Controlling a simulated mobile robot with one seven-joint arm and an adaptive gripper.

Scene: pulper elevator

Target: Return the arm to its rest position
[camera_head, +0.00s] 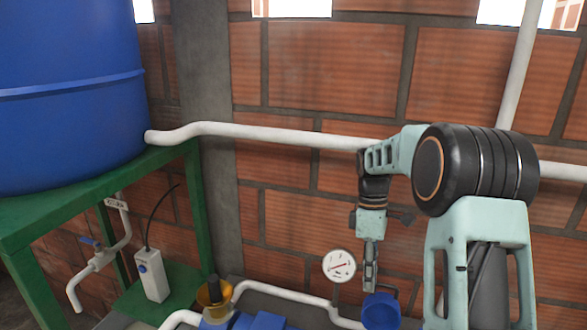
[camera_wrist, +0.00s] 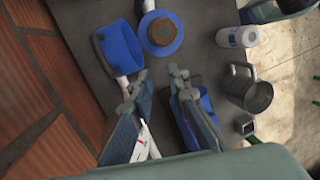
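My gripper (camera_head: 370,284) hangs pointing down from my pale green and black arm at the right of the head view, in front of the brick wall. In the wrist view its two fingers (camera_wrist: 158,82) stand apart, with bare dark counter showing between the tips and nothing held. A blue container (camera_head: 381,311) shows just below the gripper in the head view; I cannot tell the exact gap. A blue scoop-like container (camera_wrist: 120,48) lies past the left fingertip in the wrist view, apart from it.
A round pressure gauge (camera_head: 339,266) stands left of the gripper. White pipe (camera_head: 270,133) runs along the wall. A blue tank (camera_head: 70,100) on a green stand (camera_head: 197,195) fills the left. The counter (camera_wrist: 88,60) also holds a metal mug (camera_wrist: 248,90) and white bottle (camera_wrist: 238,37).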

